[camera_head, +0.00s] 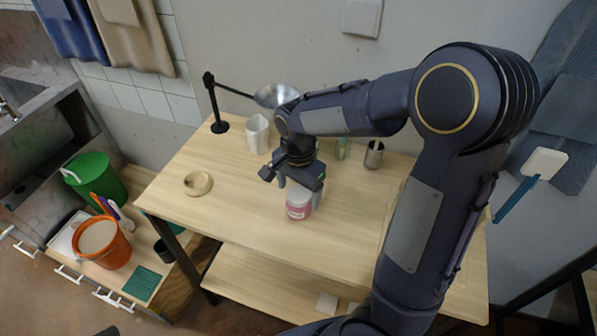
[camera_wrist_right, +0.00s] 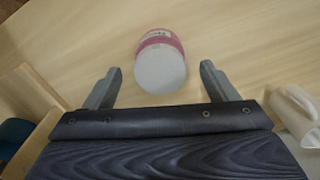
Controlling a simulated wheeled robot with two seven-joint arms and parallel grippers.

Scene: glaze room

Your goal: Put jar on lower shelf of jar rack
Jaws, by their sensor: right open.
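The jar (camera_head: 298,204), pink with a white lid, stands upright on the wooden table. In the right wrist view the jar (camera_wrist_right: 160,68) sits lid towards the camera, between and just beyond the two fingertips. My right gripper (camera_head: 295,184) is open, above and just behind the jar; its fingers also show apart in the wrist view (camera_wrist_right: 159,76), with no clear contact. A light wooden structure (camera_wrist_right: 33,98) at the left of the wrist view may be part of the jar rack. In the head view my right arm hides most of that area. My left gripper is not in view.
On the table (camera_head: 240,205) are a white pitcher (camera_head: 257,134), a wooden ring (camera_head: 198,183), a metal cup (camera_head: 374,154) and a black lamp (camera_head: 218,108). The table front left of the jar is clear. An orange bucket (camera_head: 102,243) stands on a low cabinet at left.

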